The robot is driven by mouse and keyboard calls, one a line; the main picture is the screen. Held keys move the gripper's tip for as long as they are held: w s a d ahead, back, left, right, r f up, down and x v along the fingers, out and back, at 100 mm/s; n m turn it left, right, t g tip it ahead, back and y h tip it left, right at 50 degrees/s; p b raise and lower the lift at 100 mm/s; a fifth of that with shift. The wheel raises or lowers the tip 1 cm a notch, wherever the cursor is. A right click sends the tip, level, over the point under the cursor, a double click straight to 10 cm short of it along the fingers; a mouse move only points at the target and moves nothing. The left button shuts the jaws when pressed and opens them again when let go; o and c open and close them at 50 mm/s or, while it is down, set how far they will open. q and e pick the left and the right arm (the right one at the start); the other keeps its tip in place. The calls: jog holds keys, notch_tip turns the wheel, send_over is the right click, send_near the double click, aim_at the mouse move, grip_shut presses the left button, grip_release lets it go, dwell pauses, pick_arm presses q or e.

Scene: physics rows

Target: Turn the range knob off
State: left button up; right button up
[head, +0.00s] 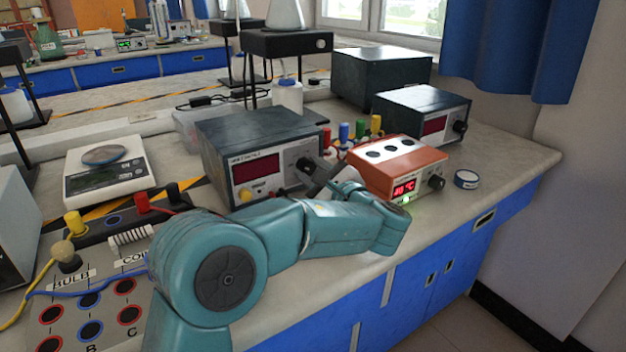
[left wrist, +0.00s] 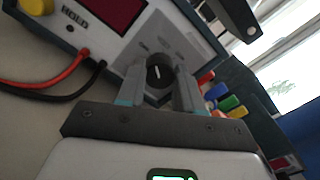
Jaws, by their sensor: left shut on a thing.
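The meter (head: 255,135) is a dark grey box with a light front panel and a dark red display on the bench. Its black range knob (head: 307,166) is at the right of the panel. In the left wrist view the round knob (left wrist: 160,72) has a white pointer mark and sits between my two fingers. My left gripper (left wrist: 159,84) is shut on it, one finger on each side. In the head view my left gripper (head: 322,176) reaches the panel from the front right, and my teal arm covers part of the front. My right gripper is not in view.
An orange-topped unit (head: 398,160) with a lit red display stands right of the meter, close to my wrist. Coloured plugs (head: 345,132) stand behind it. A scale (head: 106,170) and a circuit board (head: 90,310) are left. Red and black leads (left wrist: 50,88) run below the panel.

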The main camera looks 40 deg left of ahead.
pick_arm(q)
jog(key=shift+f+n+b, duration=0.25)
jog(key=shift+n+b, duration=0.35)
jog(key=shift+n, duration=0.2)
jog(key=shift+r+n+b, duration=0.1)
jog(key=shift+n+b, duration=0.95)
jog(key=shift+n, duration=0.45)
jog(key=o, duration=1)
jog(key=shift+r, duration=0.1)
jog(key=shift+o, duration=0.2)
jog(key=p+v, duration=0.3)
jog(key=v, duration=1.3)
jog(key=shift+s+d, duration=0.15)
